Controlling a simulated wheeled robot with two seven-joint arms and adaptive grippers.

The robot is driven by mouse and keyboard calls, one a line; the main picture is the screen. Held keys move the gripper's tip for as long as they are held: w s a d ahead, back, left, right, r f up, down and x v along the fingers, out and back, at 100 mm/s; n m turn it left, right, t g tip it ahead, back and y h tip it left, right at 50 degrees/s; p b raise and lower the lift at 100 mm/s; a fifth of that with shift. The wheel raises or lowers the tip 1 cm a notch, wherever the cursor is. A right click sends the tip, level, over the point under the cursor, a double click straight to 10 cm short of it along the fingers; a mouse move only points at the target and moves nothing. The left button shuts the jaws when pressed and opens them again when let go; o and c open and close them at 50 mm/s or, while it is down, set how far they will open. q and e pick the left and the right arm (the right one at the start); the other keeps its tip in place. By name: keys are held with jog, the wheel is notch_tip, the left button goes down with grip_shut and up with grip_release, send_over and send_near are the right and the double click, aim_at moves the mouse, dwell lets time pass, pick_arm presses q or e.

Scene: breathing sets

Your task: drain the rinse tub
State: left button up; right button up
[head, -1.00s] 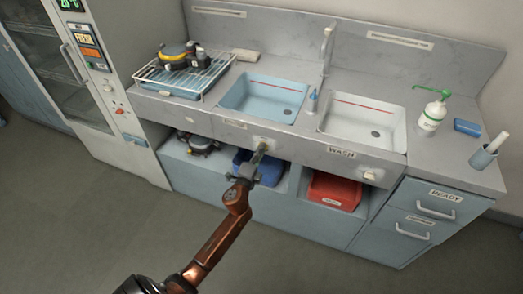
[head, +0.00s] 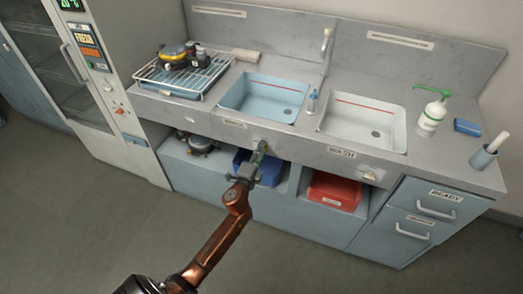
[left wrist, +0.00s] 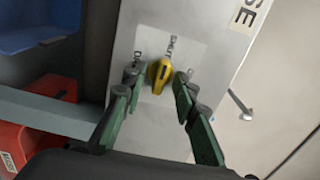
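The rinse tub (head: 262,97) is the light blue left basin in the counter, with a red line on its inner wall. I cannot tell how much water it holds. Its yellow knob (left wrist: 160,74) is on the front panel below, beside small printed labels that are partly blurred. In the left wrist view my left gripper (left wrist: 157,80) is open, with its green fingers on both sides of the knob. I cannot tell whether either finger touches it. In the head view the left gripper (head: 259,158) is at the panel and largely hides the knob. My right gripper is not in view.
The white wash tub (head: 362,118) is to the right, with its own knob (head: 370,175) on the panel. A blue bin (head: 268,172) and a red bin (head: 335,190) stand on the open shelf below. A wire rack (head: 185,77) with breathing gear is at the left.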

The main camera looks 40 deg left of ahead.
pick_arm(q)
jog(key=v, duration=1.2)
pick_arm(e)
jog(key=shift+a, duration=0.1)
pick_arm(q)
jog(key=shift+w, duration=0.1)
